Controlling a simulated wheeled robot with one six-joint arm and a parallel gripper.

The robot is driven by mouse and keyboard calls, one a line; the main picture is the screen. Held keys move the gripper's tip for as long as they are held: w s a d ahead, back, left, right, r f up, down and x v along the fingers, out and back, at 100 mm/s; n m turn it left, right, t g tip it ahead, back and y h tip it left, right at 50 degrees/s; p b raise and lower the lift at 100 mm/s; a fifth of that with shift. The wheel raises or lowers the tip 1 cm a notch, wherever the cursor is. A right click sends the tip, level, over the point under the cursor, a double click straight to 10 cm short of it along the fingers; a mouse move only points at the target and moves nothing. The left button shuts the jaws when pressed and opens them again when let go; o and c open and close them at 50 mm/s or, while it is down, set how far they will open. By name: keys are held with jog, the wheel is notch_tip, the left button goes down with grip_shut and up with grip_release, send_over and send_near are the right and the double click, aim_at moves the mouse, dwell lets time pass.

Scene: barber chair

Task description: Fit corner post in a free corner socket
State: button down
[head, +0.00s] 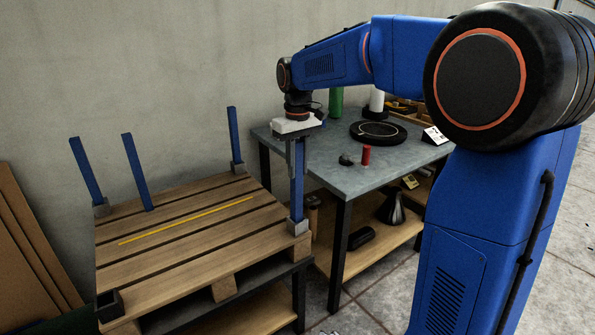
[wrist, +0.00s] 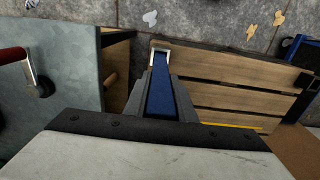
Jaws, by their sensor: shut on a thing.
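My gripper (head: 298,145) is shut on the upper part of a blue corner post (head: 297,190). The post stands upright at the pallet's front right corner. Its foot is at the grey corner socket (head: 298,227), seemingly inside it; how deep it sits I cannot tell. In the wrist view the post (wrist: 160,93) runs between my fingers to the socket rim (wrist: 153,45). Other blue posts stand in the back left socket (head: 101,207) and back right socket (head: 238,168). The dark front left socket (head: 108,304) is empty.
Another blue post (head: 136,170) rises from the wooden pallet (head: 185,235), with no socket visible at its foot. A yellow strip (head: 190,220) lies on the boards.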

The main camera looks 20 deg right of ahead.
aim_at(298, 141)
jog(key=shift+f, duration=0.65)
jog(key=c, duration=1.5)
grip_release()
jog(key=shift+f, duration=0.15)
notch_tip(298, 141, up, 12)
jog(key=shift+r, duration=0.15)
